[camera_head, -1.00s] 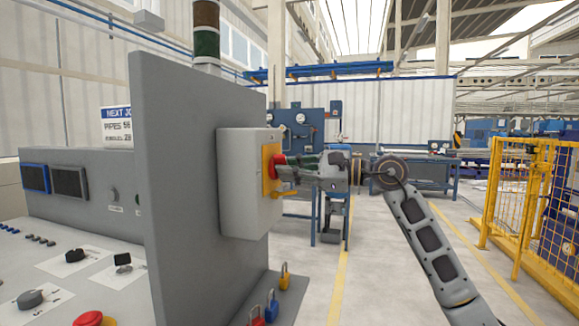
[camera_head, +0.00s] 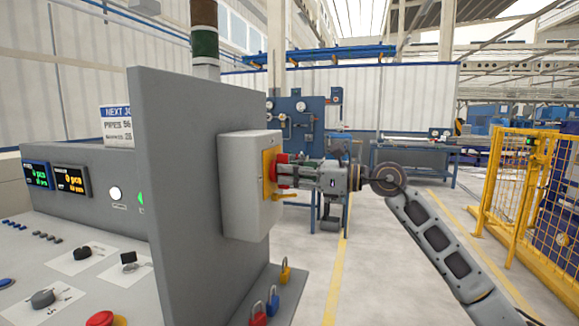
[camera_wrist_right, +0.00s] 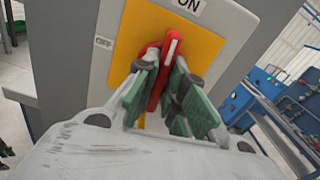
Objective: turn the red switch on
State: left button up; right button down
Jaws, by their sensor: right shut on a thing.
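The red switch (camera_wrist_right: 163,75) is a rotary handle on a yellow plate (camera_wrist_right: 205,48) on a grey box. In the right wrist view its handle points toward the ON label (camera_wrist_right: 187,5); the OFF label (camera_wrist_right: 103,42) is to the left. My right gripper (camera_wrist_right: 160,92) is shut on the handle, with a green-padded finger on each side. In the head view my right gripper (camera_head: 290,171) reaches the red switch (camera_head: 273,167) from the right, and its fingers partly hide it. My left gripper is not in view.
The grey switch box (camera_head: 245,185) sits on a grey upright panel (camera_head: 190,200). The control console (camera_head: 65,225) has lit displays (camera_head: 70,179) and a lit white lamp (camera_head: 116,193). A yellow fence (camera_head: 515,190) stands right.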

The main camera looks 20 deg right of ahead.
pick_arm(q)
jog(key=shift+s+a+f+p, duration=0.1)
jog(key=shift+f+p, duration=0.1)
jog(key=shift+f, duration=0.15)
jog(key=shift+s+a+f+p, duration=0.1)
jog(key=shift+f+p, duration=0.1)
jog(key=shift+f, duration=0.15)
pick_arm(e)
jog(key=shift+m, duration=0.7)
jog(key=c, duration=1.5)
grip_release()
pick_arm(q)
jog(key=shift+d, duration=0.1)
pick_arm(e)
jog(key=shift+v, duration=6)
